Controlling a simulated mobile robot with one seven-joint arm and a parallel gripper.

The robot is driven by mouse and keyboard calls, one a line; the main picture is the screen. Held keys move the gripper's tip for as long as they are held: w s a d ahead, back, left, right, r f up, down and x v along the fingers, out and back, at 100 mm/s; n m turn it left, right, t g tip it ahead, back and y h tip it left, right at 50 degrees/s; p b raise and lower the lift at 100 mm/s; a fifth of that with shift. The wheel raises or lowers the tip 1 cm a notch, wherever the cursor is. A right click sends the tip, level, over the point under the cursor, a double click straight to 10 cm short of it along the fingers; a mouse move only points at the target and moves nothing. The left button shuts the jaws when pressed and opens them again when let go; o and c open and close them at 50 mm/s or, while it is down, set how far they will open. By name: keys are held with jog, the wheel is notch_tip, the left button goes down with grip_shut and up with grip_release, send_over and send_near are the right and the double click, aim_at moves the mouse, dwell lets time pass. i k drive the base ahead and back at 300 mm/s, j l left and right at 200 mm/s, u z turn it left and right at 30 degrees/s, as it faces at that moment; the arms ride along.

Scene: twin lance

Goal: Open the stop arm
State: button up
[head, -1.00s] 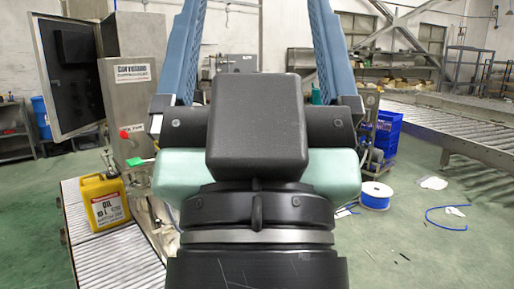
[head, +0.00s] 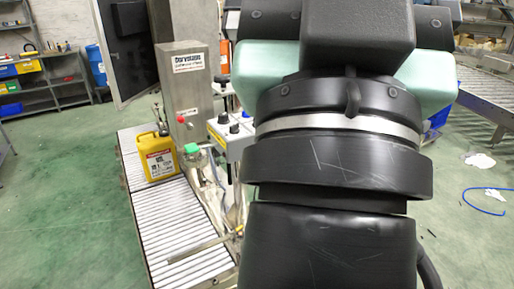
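A thin grey metal bar (head: 202,247), which looks like the stop arm, lies slantwise across the near end of the roller conveyor (head: 155,217). A yellow oil can (head: 158,157) stands upright on the rollers farther up, apart from the bar. My gripper (head: 352,28) is cut off by the top edge at the upper right. Its black and teal body shows, but its fingers are out of view. It is away from the bar.
A steel cabinet (head: 189,85) with a red button stands beside the conveyor's far end. A box with knobs (head: 231,128) and a green-topped part (head: 192,150) are right of the conveyor. The green floor (head: 60,200) at left is clear. A blue hose (head: 483,203) lies at right.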

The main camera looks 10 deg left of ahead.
aim_at(187, 255)
jog(key=k+j, duration=0.1)
jog(key=j, duration=0.25)
jog(key=j+z, duration=0.4)
jog(key=j, duration=1.95)
jog(key=i+j, duration=0.15)
jog(key=i, duration=0.35)
jog(key=i+j+z, duration=0.15)
jog(key=i, duration=0.3)
